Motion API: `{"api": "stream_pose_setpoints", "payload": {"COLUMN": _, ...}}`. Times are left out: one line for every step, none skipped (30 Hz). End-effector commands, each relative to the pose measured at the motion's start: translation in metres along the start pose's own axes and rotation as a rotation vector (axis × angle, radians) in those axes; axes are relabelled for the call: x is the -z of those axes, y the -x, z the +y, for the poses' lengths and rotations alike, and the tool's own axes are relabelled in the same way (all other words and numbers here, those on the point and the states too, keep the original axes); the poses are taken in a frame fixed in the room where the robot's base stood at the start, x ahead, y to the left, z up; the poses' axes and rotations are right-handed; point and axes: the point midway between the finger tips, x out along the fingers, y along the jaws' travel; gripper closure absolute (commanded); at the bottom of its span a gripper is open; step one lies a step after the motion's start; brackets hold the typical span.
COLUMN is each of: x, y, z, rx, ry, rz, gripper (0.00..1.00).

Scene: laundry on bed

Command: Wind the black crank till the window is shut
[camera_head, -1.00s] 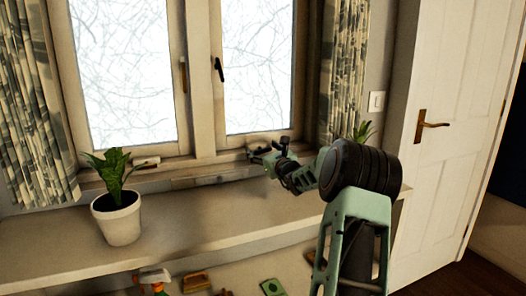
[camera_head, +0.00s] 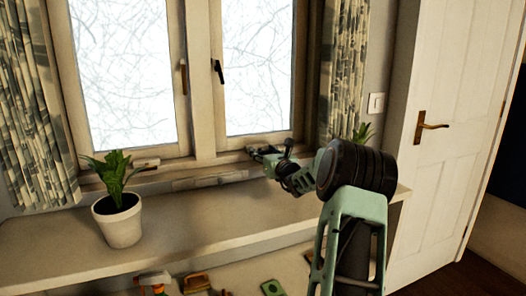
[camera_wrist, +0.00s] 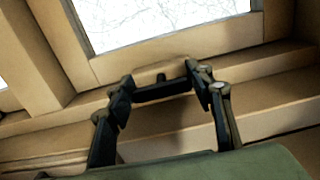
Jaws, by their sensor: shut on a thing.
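The right window sash (camera_head: 254,143) stands above the sill, with a black lever handle (camera_head: 218,72) on its left side. I cannot tell for sure whether it is fully closed. My gripper (camera_head: 266,153) is low at this sash, just above the sill. In the wrist view my gripper (camera_wrist: 162,84) has its two black fingers closed around the black crank (camera_wrist: 162,80), a small dark piece in front of the lower window frame. The fingers and the dim light partly hide the crank, so its angle is unclear.
A left sash (camera_head: 125,70) with a brown handle (camera_head: 184,78) is beside it. A potted plant (camera_head: 118,220) stands on the wide shelf (camera_head: 190,235) at left. Curtains (camera_head: 345,75) hang at both sides. A white door (camera_head: 450,110) is at right. Several small items lie below the shelf.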

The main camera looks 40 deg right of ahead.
Motion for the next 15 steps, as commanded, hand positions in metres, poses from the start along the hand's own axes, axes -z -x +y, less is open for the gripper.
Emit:
{"api": "stream_pose_setpoints", "payload": {"x": -0.0001, "y": -0.0001, "z": 0.0002, "rx": 0.000, "ry": -0.005, "rz": -0.001, "gripper": 0.76}}
{"api": "stream_pose_setpoints", "payload": {"x": -0.0001, "y": -0.0002, "z": 0.0002, "rx": 0.000, "ry": -0.005, "rz": -0.001, "gripper": 0.76}}
{"api": "stream_pose_setpoints", "payload": {"x": 0.0000, "y": -0.0002, "z": 0.0002, "rx": 0.000, "ry": -0.005, "rz": -0.001, "gripper": 0.76}}
{"api": "stream_pose_setpoints", "payload": {"x": 0.0000, "y": -0.0002, "z": 0.0002, "rx": 0.000, "ry": -0.005, "rz": -0.001, "gripper": 0.76}}
{"api": "stream_pose_setpoints", "payload": {"x": 0.0000, "y": -0.0002, "z": 0.0002, "rx": 0.000, "ry": -0.005, "rz": -0.001, "gripper": 0.76}}
{"api": "stream_pose_setpoints", "payload": {"x": 0.0000, "y": -0.0002, "z": 0.0002, "rx": 0.000, "ry": -0.005, "rz": -0.001, "gripper": 0.76}}
{"api": "stream_pose_setpoints", "payload": {"x": 0.0000, "y": -0.0002, "z": 0.0002, "rx": 0.000, "ry": -0.005, "rz": -0.001, "gripper": 0.51}}
{"api": "stream_pose_setpoints", "payload": {"x": 0.0000, "y": -0.0002, "z": 0.0002, "rx": 0.000, "ry": -0.005, "rz": -0.001, "gripper": 0.47}}
{"api": "stream_pose_setpoints", "payload": {"x": 0.0000, "y": -0.0002, "z": 0.0002, "rx": 0.000, "ry": -0.004, "rz": -0.001, "gripper": 0.43}}
{"api": "stream_pose_setpoints", "payload": {"x": 0.0000, "y": -0.0002, "z": 0.0002, "rx": 0.000, "ry": -0.004, "rz": -0.001, "gripper": 0.40}}
{"api": "stream_pose_setpoints", "payload": {"x": 0.0001, "y": -0.0002, "z": 0.0001, "rx": 0.000, "ry": -0.004, "rz": -0.001, "gripper": 0.36}}
{"api": "stream_pose_setpoints", "payload": {"x": 0.0001, "y": -0.0001, "z": 0.0001, "rx": 0.000, "ry": -0.004, "rz": -0.001, "gripper": 0.33}}
{"api": "stream_pose_setpoints", "payload": {"x": 0.0001, "y": -0.0001, "z": 0.0001, "rx": 0.000, "ry": -0.003, "rz": -0.001, "gripper": 0.33}}
{"api": "stream_pose_setpoints", "payload": {"x": 0.0001, "y": -0.0001, "z": 0.0001, "rx": 0.000, "ry": -0.003, "rz": -0.001, "gripper": 0.33}}
{"api": "stream_pose_setpoints", "payload": {"x": 0.0001, "y": -0.0001, "z": 0.0001, "rx": 0.000, "ry": -0.003, "rz": -0.001, "gripper": 0.33}}
